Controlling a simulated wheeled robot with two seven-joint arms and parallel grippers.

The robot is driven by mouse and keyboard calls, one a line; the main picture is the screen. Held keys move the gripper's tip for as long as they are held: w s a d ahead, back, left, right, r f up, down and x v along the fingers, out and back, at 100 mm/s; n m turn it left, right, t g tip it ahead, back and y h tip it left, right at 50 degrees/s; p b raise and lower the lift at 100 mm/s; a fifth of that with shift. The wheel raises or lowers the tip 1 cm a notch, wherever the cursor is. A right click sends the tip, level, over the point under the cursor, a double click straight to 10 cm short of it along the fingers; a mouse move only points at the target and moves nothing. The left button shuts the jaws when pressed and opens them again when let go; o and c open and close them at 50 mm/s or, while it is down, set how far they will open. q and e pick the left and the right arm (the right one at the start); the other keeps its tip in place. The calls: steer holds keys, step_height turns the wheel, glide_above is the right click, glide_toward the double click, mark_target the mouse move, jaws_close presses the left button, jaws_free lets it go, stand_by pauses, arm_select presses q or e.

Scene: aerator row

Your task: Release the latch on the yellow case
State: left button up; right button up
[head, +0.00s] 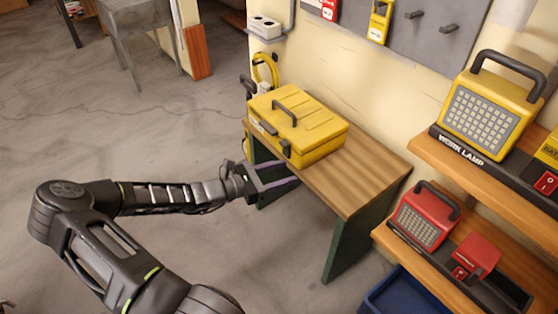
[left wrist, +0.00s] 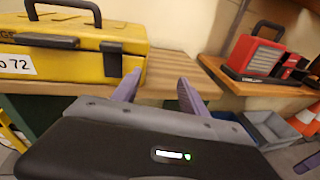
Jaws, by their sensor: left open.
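The yellow case (head: 297,126) sits closed on the wooden bench, with a dark handle on its lid. It also shows in the left wrist view (left wrist: 90,62), at the upper left. A dark latch (left wrist: 113,59) is on the case's front near its right end, and it shows in the head view (head: 285,147) too. My left gripper (head: 294,172) is open and empty at the bench's front edge, beside and below the case.
The wooden bench (head: 365,177) has a bare top right of the case. Shelves at the right hold a yellow work lamp (head: 492,107) and a red lamp (head: 423,217). A blue bin (head: 408,295) stands on the floor below. Open floor lies at the left.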

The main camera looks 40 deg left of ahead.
mark_target(282, 146)
arm_select(q)
steer(key=s+a+r+n+t+y, duration=0.1)
steer(key=a+r+n+t+y, duration=0.1)
steer(key=a, duration=0.6)
steer(key=shift+s+r+n+t, duration=0.15)
steer(key=shift+r+n+t, duration=0.15)
arm_select(e)
steer(key=shift+f, duration=0.75)
arm_select(q)
steer(key=b+x, duration=0.2)
steer(key=x, duration=0.4)
steer(key=shift+w+d+f, duration=0.1)
steer(key=shift+w+f, duration=0.1)
steer(key=shift+w+d+r, duration=0.1)
steer(key=shift+w+d, duration=0.1)
steer(key=shift+w, duration=0.45)
arm_select(e)
steer(key=shift+f, duration=0.9)
arm_select(q)
steer(key=shift+c, duration=0.5)
jaws_close()
